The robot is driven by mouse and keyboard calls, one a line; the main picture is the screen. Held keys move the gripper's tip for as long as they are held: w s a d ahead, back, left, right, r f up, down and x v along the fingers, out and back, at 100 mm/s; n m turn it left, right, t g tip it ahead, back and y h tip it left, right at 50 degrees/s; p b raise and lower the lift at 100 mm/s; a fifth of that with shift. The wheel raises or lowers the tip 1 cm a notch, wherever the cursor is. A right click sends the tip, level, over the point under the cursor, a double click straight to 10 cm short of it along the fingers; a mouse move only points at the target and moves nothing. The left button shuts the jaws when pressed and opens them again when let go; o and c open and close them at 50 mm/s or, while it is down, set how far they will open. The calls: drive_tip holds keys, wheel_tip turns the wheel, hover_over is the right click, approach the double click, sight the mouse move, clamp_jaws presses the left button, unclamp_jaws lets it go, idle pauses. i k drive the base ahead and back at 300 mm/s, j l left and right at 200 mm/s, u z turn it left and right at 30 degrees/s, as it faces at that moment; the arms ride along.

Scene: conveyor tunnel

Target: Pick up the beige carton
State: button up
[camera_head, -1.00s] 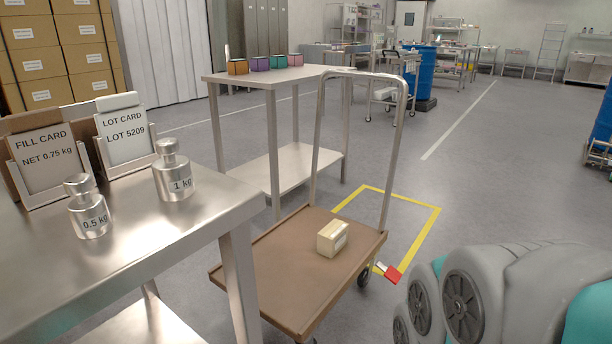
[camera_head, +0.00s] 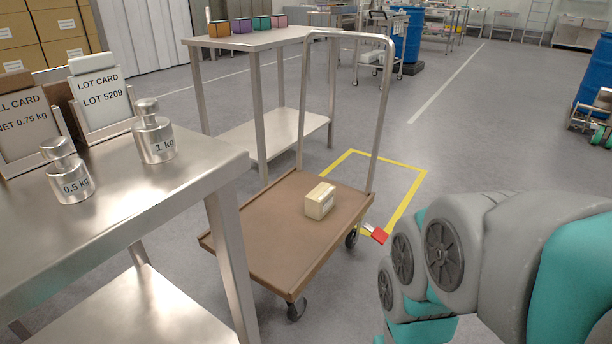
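The beige carton (camera_head: 320,200) is a small box with a pale label on its side. It sits on the brown deck of a push cart (camera_head: 265,238), near the middle of the deck's right half. Nothing touches or covers it. My arm shows at the lower right, grey and teal, to the right of the cart and apart from it. My gripper is not in the picture.
A steel table (camera_head: 130,200) at the left holds two weights and two cards. A second steel table (camera_head: 250,40) behind the cart bears several small coloured boxes. Floor right of the yellow outline (camera_head: 412,195) is clear.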

sight(319, 201)
drive_tip(key=i+l, duration=0.95)
drive_tip(key=i+l+z, duration=0.05)
